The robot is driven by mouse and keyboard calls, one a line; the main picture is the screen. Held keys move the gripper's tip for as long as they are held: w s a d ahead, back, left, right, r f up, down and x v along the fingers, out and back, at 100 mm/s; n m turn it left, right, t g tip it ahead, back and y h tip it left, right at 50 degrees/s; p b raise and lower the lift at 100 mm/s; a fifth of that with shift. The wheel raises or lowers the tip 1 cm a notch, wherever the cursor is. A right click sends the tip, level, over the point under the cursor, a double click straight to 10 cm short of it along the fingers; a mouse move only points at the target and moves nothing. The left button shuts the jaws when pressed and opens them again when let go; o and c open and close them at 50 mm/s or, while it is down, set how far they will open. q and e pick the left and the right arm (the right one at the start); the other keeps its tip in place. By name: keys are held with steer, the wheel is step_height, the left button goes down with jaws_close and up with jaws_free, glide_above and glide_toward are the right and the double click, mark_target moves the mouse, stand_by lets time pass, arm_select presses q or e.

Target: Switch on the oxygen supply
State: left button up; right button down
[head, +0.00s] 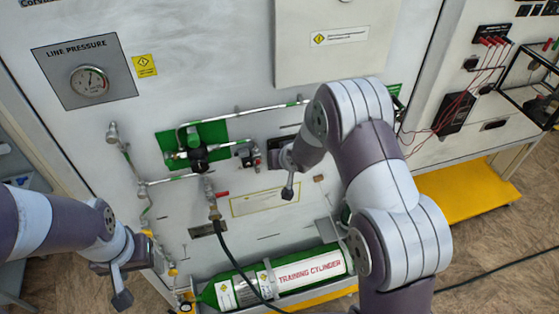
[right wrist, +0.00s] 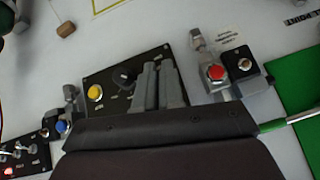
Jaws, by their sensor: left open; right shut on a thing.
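The oxygen trainer panel (head: 240,70) is white, with a line pressure gauge (head: 89,81) at upper left. A green training cylinder (head: 310,268) lies at its foot. My right gripper (right wrist: 160,84) is shut at a small black control plate (right wrist: 100,72) on the panel. That plate bears a yellow button (right wrist: 95,92) and a dark knob (right wrist: 124,78) just beside the fingers. What is between the fingers is hidden. In the head view my right arm covers much of this spot. My left gripper (head: 148,262) is open, low at the left, near the cylinder's valve end.
A red button (right wrist: 216,72) sits on a valve block beside the plate. Pipes and a regulator (head: 197,153) on a green plate stick out from the panel. A black hose (head: 232,258) hangs over the cylinder. Red leads (head: 470,85) hang at the right. A yellow step (head: 470,195) stands below them.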

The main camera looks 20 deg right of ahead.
steer(key=c, duration=1.3)
jaws_free()
steer(key=shift+r, duration=0.1)
steer(key=shift+o, duration=0.2)
steer(key=v, duration=1.2)
steer(key=shift+s+r, duration=0.2)
steer(key=shift+s, duration=0.05)
